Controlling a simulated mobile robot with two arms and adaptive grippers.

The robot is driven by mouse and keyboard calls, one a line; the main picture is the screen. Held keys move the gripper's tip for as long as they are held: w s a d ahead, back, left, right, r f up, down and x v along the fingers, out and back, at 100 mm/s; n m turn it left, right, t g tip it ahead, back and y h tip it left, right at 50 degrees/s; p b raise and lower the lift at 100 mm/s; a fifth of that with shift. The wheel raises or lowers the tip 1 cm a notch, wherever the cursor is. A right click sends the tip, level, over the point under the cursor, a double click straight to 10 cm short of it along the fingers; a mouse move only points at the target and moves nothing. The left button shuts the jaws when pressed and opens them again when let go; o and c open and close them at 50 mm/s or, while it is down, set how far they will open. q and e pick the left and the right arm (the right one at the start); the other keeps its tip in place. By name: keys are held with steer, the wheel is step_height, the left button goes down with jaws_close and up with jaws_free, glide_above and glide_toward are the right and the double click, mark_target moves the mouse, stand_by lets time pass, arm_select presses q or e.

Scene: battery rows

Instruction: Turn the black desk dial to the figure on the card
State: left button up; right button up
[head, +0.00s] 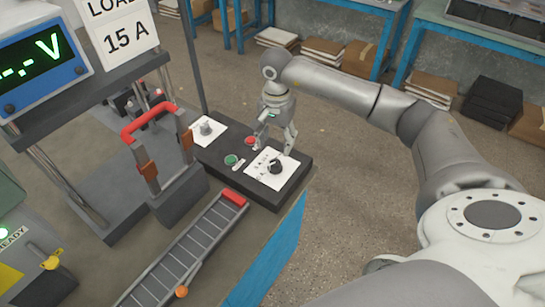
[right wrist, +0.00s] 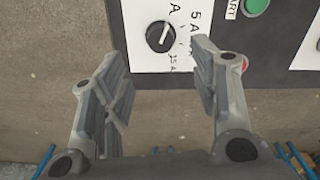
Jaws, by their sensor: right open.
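The black desk dial (head: 275,168) sits on a white scale plate (head: 261,160) at the near right end of a dark desk panel. In the right wrist view the dial (right wrist: 160,36) has a pale line on its face; which figure it points at I cannot tell. "5 A" and "15 A" can be read beside it. The card (head: 120,35) at the upper left reads "LOAD 15 A". My right gripper (head: 275,143) is open and empty, fingers pointing down above the panel close to the dial, apart from it as far as I see. My left gripper is not in view.
A green button (head: 231,160), a red button (head: 250,142) and a grey knob (head: 206,128) share the panel. A red-handled switch (head: 148,120) stands left of it. A slotted track (head: 185,250) lies in front. A voltage meter (head: 38,60) shows dashes.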

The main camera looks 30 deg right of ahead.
mark_target(275, 162)
step_height(275, 162, down, 5)
steer(key=shift+f+p, duration=0.15)
steer(key=shift+p, duration=0.3)
steer(key=shift+f, duration=1.85)
steer(key=c, duration=1.1)
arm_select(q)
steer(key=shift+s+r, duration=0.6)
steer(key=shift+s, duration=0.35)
arm_select(e)
steer(key=shift+o, duration=0.2)
